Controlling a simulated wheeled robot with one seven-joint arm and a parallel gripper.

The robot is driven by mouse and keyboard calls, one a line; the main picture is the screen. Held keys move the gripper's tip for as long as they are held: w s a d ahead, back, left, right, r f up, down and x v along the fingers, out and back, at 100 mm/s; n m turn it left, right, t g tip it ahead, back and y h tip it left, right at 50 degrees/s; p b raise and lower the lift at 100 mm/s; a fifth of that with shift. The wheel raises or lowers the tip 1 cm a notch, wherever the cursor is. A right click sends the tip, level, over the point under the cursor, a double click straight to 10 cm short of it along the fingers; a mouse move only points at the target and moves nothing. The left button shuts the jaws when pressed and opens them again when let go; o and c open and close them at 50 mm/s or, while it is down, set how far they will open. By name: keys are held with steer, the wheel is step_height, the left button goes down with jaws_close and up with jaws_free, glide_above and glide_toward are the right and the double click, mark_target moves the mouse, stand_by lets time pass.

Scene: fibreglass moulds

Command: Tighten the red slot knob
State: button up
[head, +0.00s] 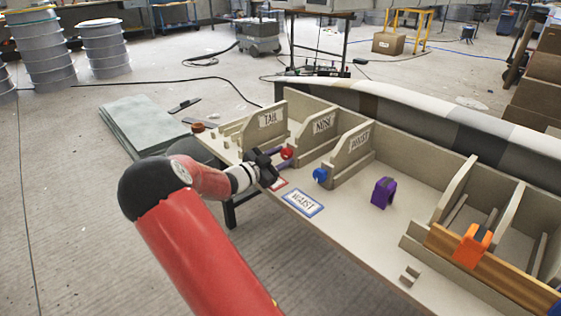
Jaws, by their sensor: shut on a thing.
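The red slot knob (287,153) sits low in front of the slot panel labelled NOSE (322,125) in the head view. My gripper (282,160) reaches it from the left, with its fingers at the knob, and is shut on it. The arm and the dark gripper body hide part of the contact. A blue knob (320,174) sits to the right, in front of another labelled panel (355,143).
A blue-bordered WAIST card (303,202) and a partly hidden red-bordered card (279,184) lie near the bench's front edge. A purple clamp (383,192) stands on the bench, and an orange clamp (472,245) sits on a wooden bar. Bench between them is clear.

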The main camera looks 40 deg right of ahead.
stand_by(0.4)
steer(key=o, duration=1)
steer(key=shift+s+a, duration=0.15)
steer(key=shift+a, duration=1.8)
steer(key=shift+s+a, duration=0.1)
steer(key=shift+a, duration=1.85)
